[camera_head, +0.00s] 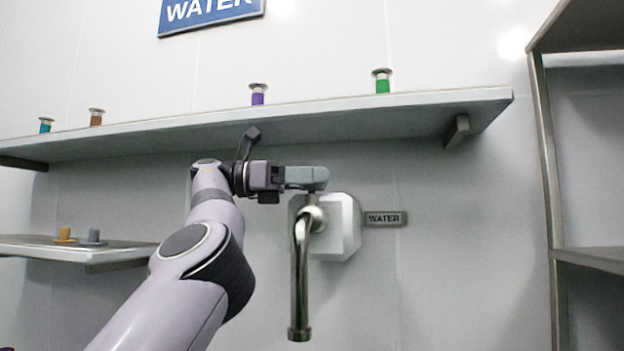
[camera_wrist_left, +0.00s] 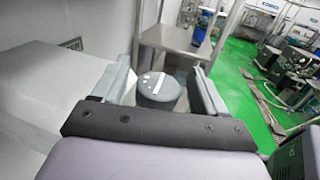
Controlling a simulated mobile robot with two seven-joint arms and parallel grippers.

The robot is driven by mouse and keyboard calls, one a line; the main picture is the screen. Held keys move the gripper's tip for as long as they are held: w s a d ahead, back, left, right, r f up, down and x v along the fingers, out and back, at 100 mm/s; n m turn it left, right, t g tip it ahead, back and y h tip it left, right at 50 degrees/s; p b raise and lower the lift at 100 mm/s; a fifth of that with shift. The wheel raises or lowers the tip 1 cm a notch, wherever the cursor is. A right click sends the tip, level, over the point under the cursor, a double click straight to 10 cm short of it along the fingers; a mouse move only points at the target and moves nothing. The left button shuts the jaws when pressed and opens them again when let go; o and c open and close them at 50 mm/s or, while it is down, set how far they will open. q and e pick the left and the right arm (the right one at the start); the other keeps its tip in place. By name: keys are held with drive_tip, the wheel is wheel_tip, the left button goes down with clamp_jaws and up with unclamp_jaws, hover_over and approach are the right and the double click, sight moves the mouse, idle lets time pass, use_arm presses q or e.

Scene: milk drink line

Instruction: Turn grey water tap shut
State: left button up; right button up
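The water tap (camera_head: 299,285) is a shiny metal spout that bends down from a white block on the wall. Its grey round knob (camera_wrist_left: 158,90), with white marks on top, shows between my left fingers in the left wrist view. My left gripper (camera_head: 308,178) is level at the top of the tap in the head view, and its near finger hides most of the knob there. In the left wrist view the fingers stand apart, one on each side of the knob, with small gaps. My right gripper is not in view.
A long shelf (camera_head: 350,116) with several coloured small items runs just above my left gripper. A lower shelf (camera_head: 110,255) is at left. A WATER label (camera_head: 384,219) is right of the tap. A metal rack (camera_head: 549,170) stands at the right.

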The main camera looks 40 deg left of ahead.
use_arm(q)
drive_tip(key=v, duration=0.7)
idle(0.7)
